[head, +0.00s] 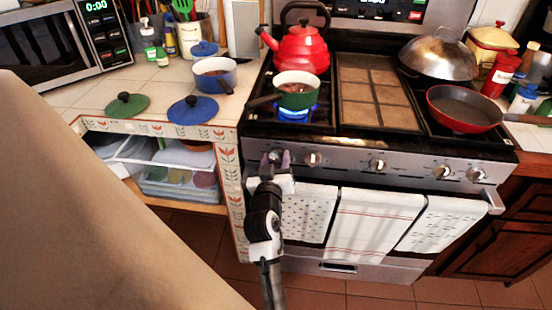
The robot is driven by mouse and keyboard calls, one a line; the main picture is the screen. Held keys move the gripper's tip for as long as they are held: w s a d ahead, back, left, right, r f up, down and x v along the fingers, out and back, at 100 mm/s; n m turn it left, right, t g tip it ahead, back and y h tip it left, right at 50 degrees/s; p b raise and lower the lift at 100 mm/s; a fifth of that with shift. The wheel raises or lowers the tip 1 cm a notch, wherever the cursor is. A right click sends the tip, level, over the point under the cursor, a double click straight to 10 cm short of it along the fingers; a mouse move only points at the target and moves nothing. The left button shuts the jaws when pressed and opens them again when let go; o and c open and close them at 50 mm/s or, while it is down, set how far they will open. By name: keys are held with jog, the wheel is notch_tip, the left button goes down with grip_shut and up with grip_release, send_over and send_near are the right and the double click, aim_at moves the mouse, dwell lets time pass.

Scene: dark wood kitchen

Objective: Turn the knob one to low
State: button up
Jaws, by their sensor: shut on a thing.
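The stove (345,152) has a row of knobs along its front panel. My gripper (275,160) is at the left end of this panel, with its two fingers on either side of the leftmost knob (275,155). It is shut on that knob, which is mostly hidden by the fingers, so its marking cannot be read. A blue flame (293,114) burns on the front left burner, under a small green pot (298,97).
Other knobs sit to the right, the closest one (313,159) near my gripper. Towels (372,222) hang on the oven handle just below. A red kettle (302,52) and a red pan (462,108) stand on the stove. Tiled floor is free in front.

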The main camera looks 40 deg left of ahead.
jog(key=n+p, duration=0.1)
jog(key=n, duration=0.2)
jog(key=shift+n, duration=0.4)
jog(key=n+p, duration=0.2)
jog(key=n, duration=0.1)
jog(key=shift+s+a+n, duration=0.1)
jog(key=shift+n, duration=0.2)
jog(key=n+p, duration=0.2)
jog(key=n, duration=0.1)
jog(key=shift+n, duration=0.3)
jog(key=shift+f+n+p, duration=0.25)
jog(key=shift+n+p, duration=0.9)
jog(key=shift+n, duration=0.65)
jog(key=o, duration=1)
jog(key=shift+s, duration=0.15)
